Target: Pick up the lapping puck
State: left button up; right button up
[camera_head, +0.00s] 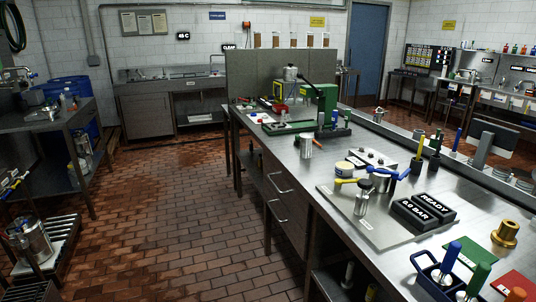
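Neither of my grippers is in view. I cannot tell for certain which thing is the lapping puck. Near the front right of the steel bench (345,195) stand tools with coloured handles: a blue handle (451,256) in a blue caddy (430,268), a green handle (478,278) and an orange one (516,295) cut off by the bottom edge. A gold flanged part (506,234) stands by a green mat (478,253). A red mat (514,286) lies at the right edge.
A green machine (318,101) stands farther back. The brick floor (205,230) left of the bench is clear.

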aim_at(296, 142)
jog(key=i+j+z, duration=0.35)
jog(key=i, duration=0.25)
jog(key=i+j+z, duration=0.2)
jog(key=i+j, duration=0.3)
jog(key=i+j+z, duration=0.15)
jog(key=i+j, duration=0.3)
jog(key=j, duration=0.2)
